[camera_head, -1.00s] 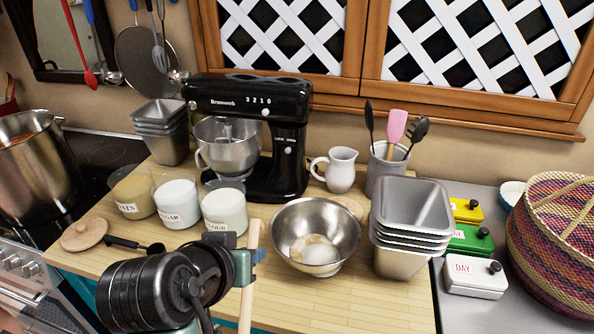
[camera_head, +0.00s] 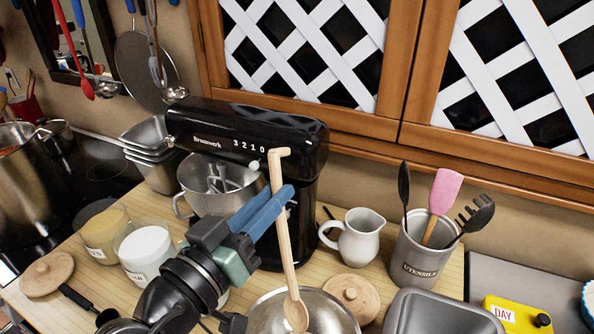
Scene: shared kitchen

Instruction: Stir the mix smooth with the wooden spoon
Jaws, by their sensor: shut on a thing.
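My gripper (camera_head: 270,212) is shut on the handle of the wooden spoon (camera_head: 287,262) and holds it nearly upright, slightly tilted. The handle's top has a short bend. The spoon's head points down and shows in front of the inside of the steel mixing bowl (camera_head: 334,311). The bowl is cut off by the bottom edge of the picture, so the mix in it is hidden. I cannot tell whether the spoon touches the bowl.
A black stand mixer (camera_head: 245,133) stands behind my gripper. A white jug (camera_head: 356,240), a utensil crock (camera_head: 424,252) and a round wooden lid (camera_head: 352,294) are close to the bowl.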

